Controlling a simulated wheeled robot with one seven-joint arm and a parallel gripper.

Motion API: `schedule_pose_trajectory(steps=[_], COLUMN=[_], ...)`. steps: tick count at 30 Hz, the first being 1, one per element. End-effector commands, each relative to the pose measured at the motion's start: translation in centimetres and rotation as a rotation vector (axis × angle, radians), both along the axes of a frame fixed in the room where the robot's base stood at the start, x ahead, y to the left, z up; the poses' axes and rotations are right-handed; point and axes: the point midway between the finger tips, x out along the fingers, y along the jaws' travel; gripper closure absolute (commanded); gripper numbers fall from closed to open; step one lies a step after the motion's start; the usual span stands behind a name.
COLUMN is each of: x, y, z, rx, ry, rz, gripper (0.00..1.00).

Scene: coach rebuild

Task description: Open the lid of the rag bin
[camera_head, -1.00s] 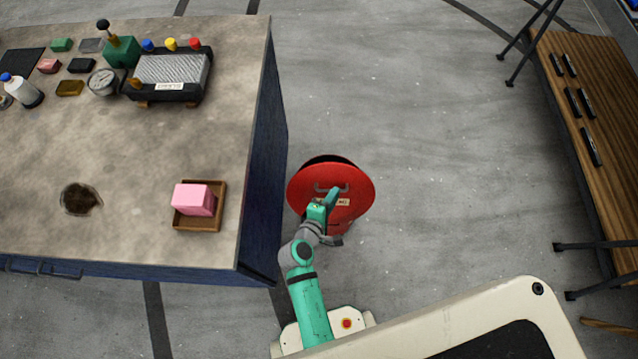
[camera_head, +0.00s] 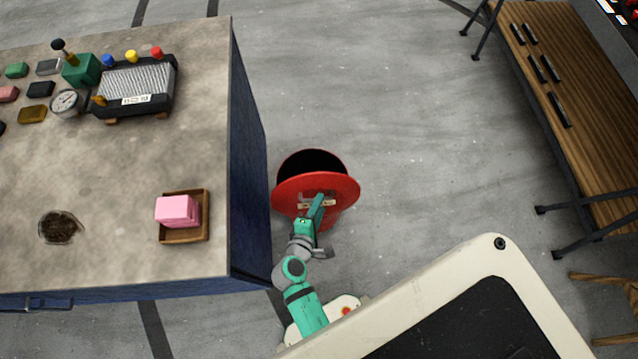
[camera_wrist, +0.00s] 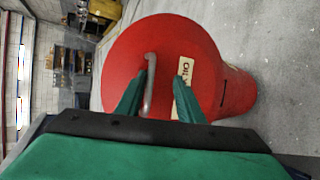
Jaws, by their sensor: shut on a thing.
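The rag bin is a round red can (camera_head: 341,221) on the floor beside the workbench. Its red lid (camera_head: 287,194) is tilted up, and a dark opening (camera_head: 314,161) shows behind it in the head view. My gripper (camera_head: 318,201) is at the face of the lid. In the wrist view my gripper (camera_wrist: 155,98) has its green fingers on either side of the grey lid handle (camera_wrist: 150,80), shut on it. The red lid (camera_wrist: 125,60) fills the middle of that view, with a pale label (camera_wrist: 185,73) beside the handle.
The workbench (camera_head: 120,170) stands to the left of the bin, its blue side close by. It carries a pink block (camera_head: 176,210) in a wooden tray (camera_head: 206,230) and a black-framed device (camera_head: 137,88). A wooden bench (camera_head: 570,110) stands at the right. Open floor (camera_head: 420,150) lies between.

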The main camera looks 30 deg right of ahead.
Motion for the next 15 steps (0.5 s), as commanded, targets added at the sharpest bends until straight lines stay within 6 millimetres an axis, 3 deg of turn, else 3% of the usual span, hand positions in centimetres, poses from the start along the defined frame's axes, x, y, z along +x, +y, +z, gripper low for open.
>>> schedule_pose_trajectory(steps=[15], x=[0.05], y=[-0.12], z=[-0.08], rx=[0.0], ry=[0.0], rz=[-0.001], gripper=[0.72])
